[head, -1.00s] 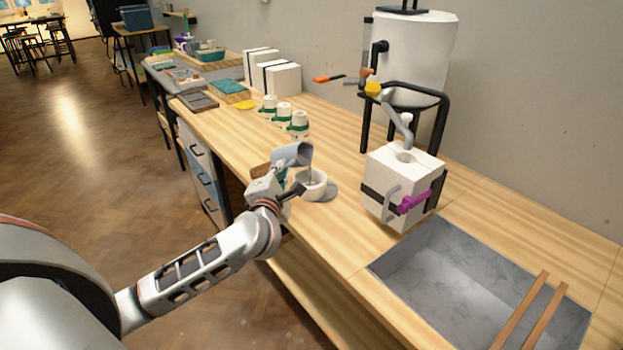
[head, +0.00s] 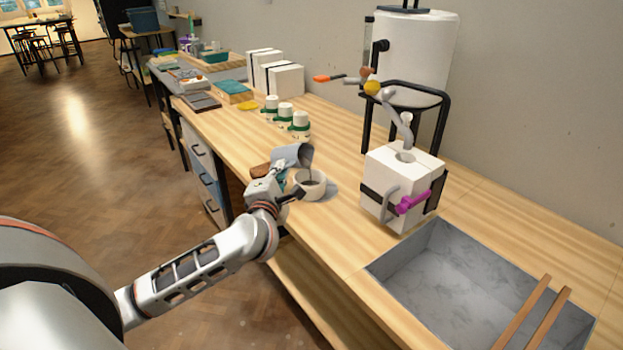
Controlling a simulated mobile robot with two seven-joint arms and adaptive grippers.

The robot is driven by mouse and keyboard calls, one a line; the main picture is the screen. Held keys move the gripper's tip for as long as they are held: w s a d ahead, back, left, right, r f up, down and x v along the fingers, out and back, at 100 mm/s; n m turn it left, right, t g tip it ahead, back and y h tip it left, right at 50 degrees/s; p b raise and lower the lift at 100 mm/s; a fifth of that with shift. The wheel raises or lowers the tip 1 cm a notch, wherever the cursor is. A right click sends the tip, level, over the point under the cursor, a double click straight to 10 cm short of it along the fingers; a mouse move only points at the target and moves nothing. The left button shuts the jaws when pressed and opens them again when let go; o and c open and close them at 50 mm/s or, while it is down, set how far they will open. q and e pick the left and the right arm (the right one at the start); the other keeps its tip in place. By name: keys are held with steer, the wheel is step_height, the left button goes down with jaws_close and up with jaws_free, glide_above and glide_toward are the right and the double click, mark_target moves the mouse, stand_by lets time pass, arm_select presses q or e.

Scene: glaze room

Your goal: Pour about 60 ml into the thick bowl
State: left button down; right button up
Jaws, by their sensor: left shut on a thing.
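My left gripper (head: 283,188) is shut on a grey-blue jug (head: 290,155). The jug is tilted, with its mouth turned to the right and down, just above the thick white bowl (head: 319,190). The bowl stands upright on the wooden counter, just right of the gripper. The inside of the bowl looks darker than its rim; I cannot tell how much liquid is in it. No clear stream shows between jug and bowl. The gripper's fingers are partly hidden by its own body and the jug. My right gripper is not in view.
Several white pots with green bands (head: 286,115) stand behind the bowl. A white block-shaped mould with a purple clamp (head: 402,187) stands to the right, under a white tank (head: 412,60) on a black stand. A grey sink (head: 450,275) is set in the counter at front right.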

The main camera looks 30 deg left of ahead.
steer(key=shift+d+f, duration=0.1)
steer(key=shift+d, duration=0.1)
arm_select(q)
steer(key=shift+f+b, duration=0.1)
steer(key=shift+b, duration=0.3)
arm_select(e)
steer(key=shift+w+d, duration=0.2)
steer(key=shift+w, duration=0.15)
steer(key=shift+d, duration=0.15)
arm_select(q)
steer(key=shift+d+m, duration=0.1)
steer(key=shift+m, duration=0.2)
steer(key=shift+t, duration=0.3)
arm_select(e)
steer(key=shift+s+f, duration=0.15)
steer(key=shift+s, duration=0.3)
